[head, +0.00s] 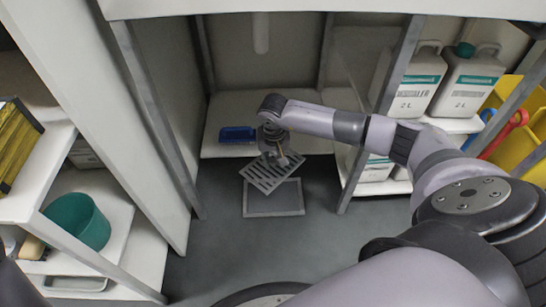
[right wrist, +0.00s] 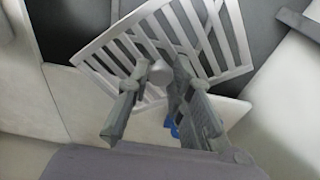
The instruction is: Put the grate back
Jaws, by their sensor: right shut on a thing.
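The grate (head: 265,175) is a light grey slatted plate. It hangs tilted and turned above a square frame (head: 276,203) on the floor, which looks like its opening. My right gripper (head: 280,159) is shut on the grate's round knob. In the right wrist view the right gripper (right wrist: 162,76) has a finger on each side of the knob, and the grate (right wrist: 216,36) spreads out beyond the fingertips. The grate hides the rear part of the frame. My left gripper is not in view.
A blue tray (head: 237,135) lies on the low shelf behind the frame. White canisters (head: 410,82) stand on the right shelves, with a yellow bin (head: 535,135) beside them. A green bucket (head: 78,221) sits on the left shelf. Grey floor is clear in front of the frame.

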